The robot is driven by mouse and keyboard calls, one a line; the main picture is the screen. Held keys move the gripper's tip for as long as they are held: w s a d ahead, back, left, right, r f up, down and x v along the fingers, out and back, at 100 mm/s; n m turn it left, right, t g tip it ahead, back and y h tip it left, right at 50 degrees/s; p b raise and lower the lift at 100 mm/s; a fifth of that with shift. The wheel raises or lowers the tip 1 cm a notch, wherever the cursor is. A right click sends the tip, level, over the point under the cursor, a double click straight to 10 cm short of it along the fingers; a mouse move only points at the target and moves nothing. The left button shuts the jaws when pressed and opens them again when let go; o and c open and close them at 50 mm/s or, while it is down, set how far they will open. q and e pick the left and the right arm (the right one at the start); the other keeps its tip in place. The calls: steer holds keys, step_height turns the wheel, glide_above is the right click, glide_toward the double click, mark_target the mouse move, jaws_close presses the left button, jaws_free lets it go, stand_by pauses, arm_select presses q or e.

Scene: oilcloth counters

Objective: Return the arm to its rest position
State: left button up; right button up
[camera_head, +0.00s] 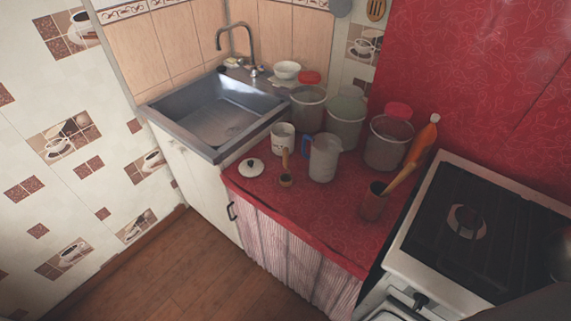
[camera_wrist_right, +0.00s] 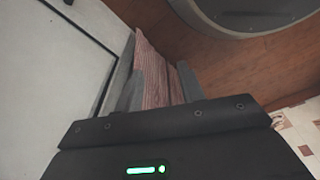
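My right gripper (camera_wrist_right: 160,78) shows in the right wrist view. Its two grey fingers stand apart with nothing between them. Behind the fingers is the pink striped curtain (camera_wrist_right: 152,60), with wood floor (camera_wrist_right: 240,75) to its right. Neither gripper shows in the head view, and my left gripper is in no view. A dark shape at the bottom right corner of the head view cannot be made out clearly.
The red counter (camera_head: 319,207) holds a clear pitcher (camera_head: 323,160), a mug (camera_head: 282,138), a wooden-handled cup (camera_head: 373,203), an orange bottle (camera_head: 422,142) and several jars. The stove (camera_head: 480,235) stands right, the sink (camera_head: 215,115) back left. The floor (camera_head: 190,265) at front left is clear.

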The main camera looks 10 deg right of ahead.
steer(key=s+d+f, duration=0.2)
steer(key=s+f, duration=0.6)
steer(key=s, duration=0.3)
steer(key=shift+s+g, duration=0.4)
